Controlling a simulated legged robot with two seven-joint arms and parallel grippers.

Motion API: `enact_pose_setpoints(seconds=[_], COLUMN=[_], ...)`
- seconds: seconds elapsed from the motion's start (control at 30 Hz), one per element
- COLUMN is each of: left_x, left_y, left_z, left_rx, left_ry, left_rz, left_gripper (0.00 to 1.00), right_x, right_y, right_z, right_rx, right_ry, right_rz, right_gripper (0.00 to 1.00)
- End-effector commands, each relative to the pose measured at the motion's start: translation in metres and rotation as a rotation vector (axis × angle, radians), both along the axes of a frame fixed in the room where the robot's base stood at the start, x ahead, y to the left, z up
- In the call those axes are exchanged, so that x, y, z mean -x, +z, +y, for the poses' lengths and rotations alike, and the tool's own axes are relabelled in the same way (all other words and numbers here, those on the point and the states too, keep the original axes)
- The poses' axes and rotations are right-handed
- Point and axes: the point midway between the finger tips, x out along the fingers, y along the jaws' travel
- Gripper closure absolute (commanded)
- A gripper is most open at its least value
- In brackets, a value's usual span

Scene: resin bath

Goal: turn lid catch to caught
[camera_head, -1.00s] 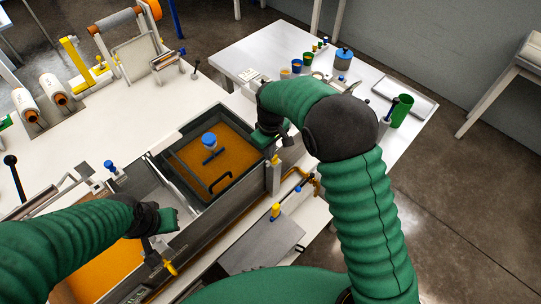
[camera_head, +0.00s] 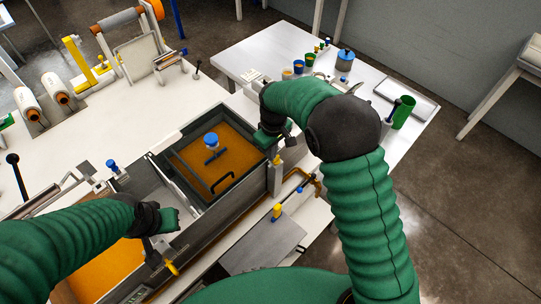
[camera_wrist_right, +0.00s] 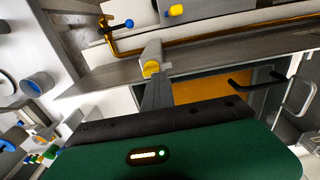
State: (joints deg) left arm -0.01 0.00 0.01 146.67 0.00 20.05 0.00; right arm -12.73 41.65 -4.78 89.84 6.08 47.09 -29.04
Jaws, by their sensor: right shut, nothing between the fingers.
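The bath (camera_head: 190,195) holds orange resin, with a lid or frame bearing a blue knob (camera_head: 211,140) and a black handle (camera_head: 222,183) over its far part. A yellow-tipped piece on a grey post (camera_head: 277,161) at the bath's right wall looks like the lid catch; its yellow end also shows in the right wrist view (camera_wrist_right: 151,69). I cannot tell its turned position. My right gripper (camera_head: 283,136) is shut and empty beside this piece; contact is unclear. My left gripper (camera_head: 172,220) hangs over the near part of the bath, its fingers unclear.
An orange pipe (camera_head: 298,180) and a yellow-knobbed fitting (camera_head: 277,211) lie right of the bath. A grey plate (camera_head: 262,248) sits near the front edge. Several cups and a blue-lidded pot (camera_head: 344,62) stand at the back. The white bench at left has free room.

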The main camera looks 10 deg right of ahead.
Motion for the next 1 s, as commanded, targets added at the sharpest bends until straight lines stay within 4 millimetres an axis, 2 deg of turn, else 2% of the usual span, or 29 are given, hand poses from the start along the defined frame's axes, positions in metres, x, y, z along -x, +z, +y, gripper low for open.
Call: enact_pose_setpoints(seconds=[0.03,0.23,0.6,1.0], left_x=[0.0,0.0,0.0,0.001], left_y=[-0.003,0.008,0.035,0.062], left_z=[0.0,0.0,0.001,0.001], left_rx=[0.0,0.0,0.0,0.0], left_ry=[0.0,0.0,0.0,0.0], left_rz=[0.0,0.0,0.0,0.0], left_gripper=[1.0,1.0,1.0,1.0], right_x=[0.003,0.004,0.003,0.002], right_y=[-0.009,0.005,0.044,0.078], right_z=[-0.015,-0.01,0.001,0.0], right_rx=[0.008,0.009,0.009,0.005], right_ry=[-0.014,-0.011,-0.007,-0.008], right_rz=[0.015,0.013,0.001,-0.001], right_gripper=[0.78,0.53,0.53,0.53])
